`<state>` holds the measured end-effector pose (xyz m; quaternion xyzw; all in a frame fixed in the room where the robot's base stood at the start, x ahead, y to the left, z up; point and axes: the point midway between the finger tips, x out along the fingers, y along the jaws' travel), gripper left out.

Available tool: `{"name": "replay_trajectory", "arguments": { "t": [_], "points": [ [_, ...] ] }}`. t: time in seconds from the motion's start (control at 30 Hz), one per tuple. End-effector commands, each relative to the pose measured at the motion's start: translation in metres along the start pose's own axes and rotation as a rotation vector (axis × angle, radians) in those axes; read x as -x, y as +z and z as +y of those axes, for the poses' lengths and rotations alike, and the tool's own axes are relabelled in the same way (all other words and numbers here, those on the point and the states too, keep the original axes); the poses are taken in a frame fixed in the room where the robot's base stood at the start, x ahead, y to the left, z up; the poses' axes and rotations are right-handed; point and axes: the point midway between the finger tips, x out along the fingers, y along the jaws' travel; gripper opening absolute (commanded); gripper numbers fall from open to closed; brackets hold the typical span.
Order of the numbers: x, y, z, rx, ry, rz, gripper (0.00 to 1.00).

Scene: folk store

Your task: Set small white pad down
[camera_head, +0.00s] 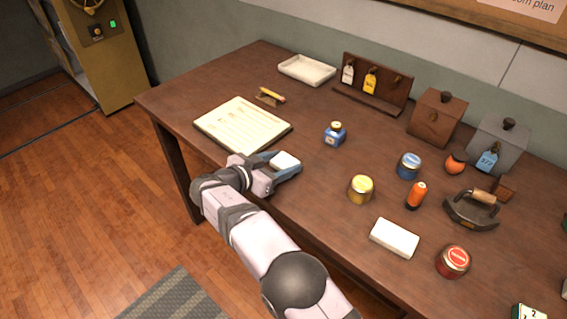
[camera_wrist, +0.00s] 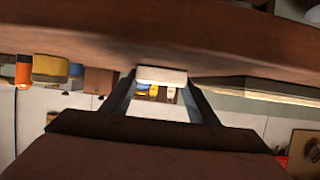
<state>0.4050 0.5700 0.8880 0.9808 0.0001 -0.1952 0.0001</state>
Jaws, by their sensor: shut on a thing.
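My gripper (camera_head: 284,169) is shut on a small white pad (camera_head: 286,160), above the front edge of the table in the head view. In the wrist view the white pad (camera_wrist: 162,76) sits between the two fingertips (camera_wrist: 162,84), near the tabletop. I cannot tell from these views whether the pad touches the table. A larger white block (camera_head: 394,237) lies apart on the table to the right.
A yellow-lidded jar (camera_head: 361,189) stands on the right. The tabletop between ledger and bottle is clear.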

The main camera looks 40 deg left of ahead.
Motion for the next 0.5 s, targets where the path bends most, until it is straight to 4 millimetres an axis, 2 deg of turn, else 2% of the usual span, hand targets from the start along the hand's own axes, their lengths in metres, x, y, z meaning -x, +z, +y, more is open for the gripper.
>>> {"name": "replay_trajectory", "arguments": {
  "t": [0.23,0.5],
  "points": [
    [0.007,-0.018,0.000,-0.004,-0.001,0.001,0.30],
    [0.025,-0.060,0.000,-0.005,-0.001,0.001,0.30]
  ]
}}
